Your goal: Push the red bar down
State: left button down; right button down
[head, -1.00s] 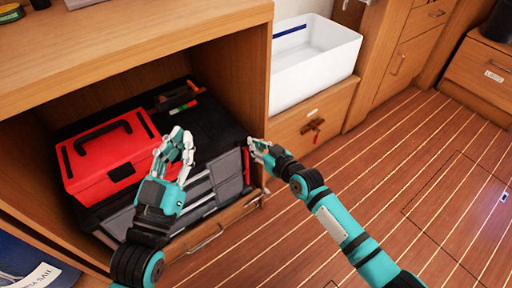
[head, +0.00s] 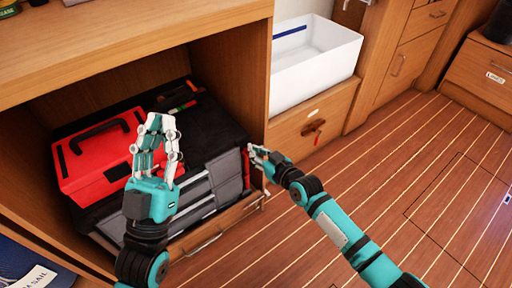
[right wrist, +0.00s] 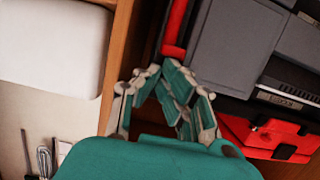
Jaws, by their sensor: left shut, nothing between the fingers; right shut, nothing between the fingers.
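The red bar (head: 245,166) stands upright at the right end of a black and grey tool case (head: 226,182) inside the open cabinet. In the right wrist view the red bar (right wrist: 176,28) lies just beyond my fingertips. My right gripper (head: 254,151) is shut and empty near the top of the bar; whether it touches cannot be told. It also shows in the right wrist view (right wrist: 160,74). My left gripper (head: 156,122) is shut and empty, in front of the red toolbox, partly hiding it and the case.
A red toolbox (head: 98,165) sits on the case's left part. The cabinet's right wall (head: 257,85) stands close to my right gripper. A white bin (head: 318,68) stands above a drawer (head: 300,130) to the right. The plank floor is clear.

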pick_arm(q)
jog(key=shift+s+r, duration=0.1)
pick_arm(e)
jog(key=shift+f, duration=0.1)
